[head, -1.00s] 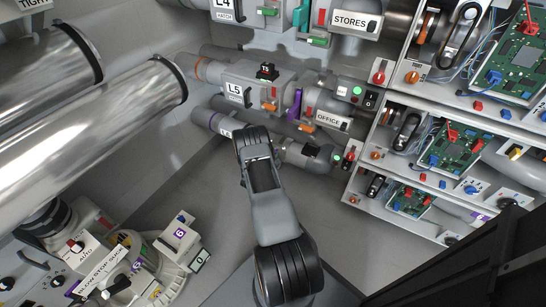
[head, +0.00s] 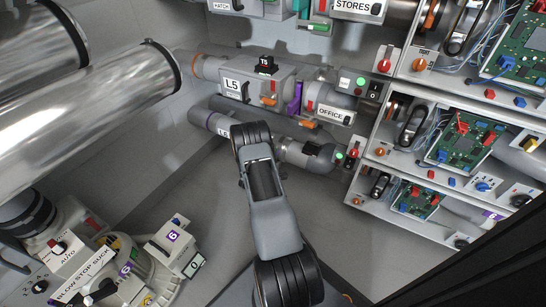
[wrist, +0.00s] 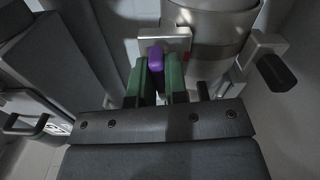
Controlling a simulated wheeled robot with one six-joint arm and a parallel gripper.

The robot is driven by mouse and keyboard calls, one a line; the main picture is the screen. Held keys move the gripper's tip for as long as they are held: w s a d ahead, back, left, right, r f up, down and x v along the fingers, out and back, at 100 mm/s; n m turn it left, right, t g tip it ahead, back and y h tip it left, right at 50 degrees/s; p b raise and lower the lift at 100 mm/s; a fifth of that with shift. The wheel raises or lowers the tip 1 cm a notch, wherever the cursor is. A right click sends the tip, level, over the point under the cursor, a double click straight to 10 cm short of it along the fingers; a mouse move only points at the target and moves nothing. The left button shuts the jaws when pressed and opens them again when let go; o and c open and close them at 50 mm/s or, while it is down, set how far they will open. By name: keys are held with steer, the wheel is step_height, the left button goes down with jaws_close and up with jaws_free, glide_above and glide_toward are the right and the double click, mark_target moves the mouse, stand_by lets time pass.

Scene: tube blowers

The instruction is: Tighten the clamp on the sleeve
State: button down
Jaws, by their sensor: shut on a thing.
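In the wrist view, my gripper (wrist: 158,66) has its two green fingers closed around a small purple lever (wrist: 155,57), which I take to be the clamp's lever. A pale metal block (wrist: 165,38) with a small red mark sits just beyond the fingertips. In the head view, my arm hides the gripper, the purple lever and part of the lowest grey pipe (head: 203,119). How tight the clamp is cannot be told.
A black handle (wrist: 275,72) on a metal bracket sits close to the right of my gripper. Another dark handle (wrist: 22,125) is at the left. In the head view, the L5 housing (head: 258,82) and open shelves with circuit boards (head: 462,140) flank my arm.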

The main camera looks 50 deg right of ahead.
steer(key=shift+f+m+b, duration=0.1)
steer(key=shift+m+b, duration=0.25)
steer(key=shift+m, duration=0.55)
steer(key=c, duration=1.1)
jaws_free()
steer(key=shift+c, duration=0.2)
steer(key=p+v, duration=0.3)
steer(key=v, duration=1)
steer(key=shift+a, duration=0.4)
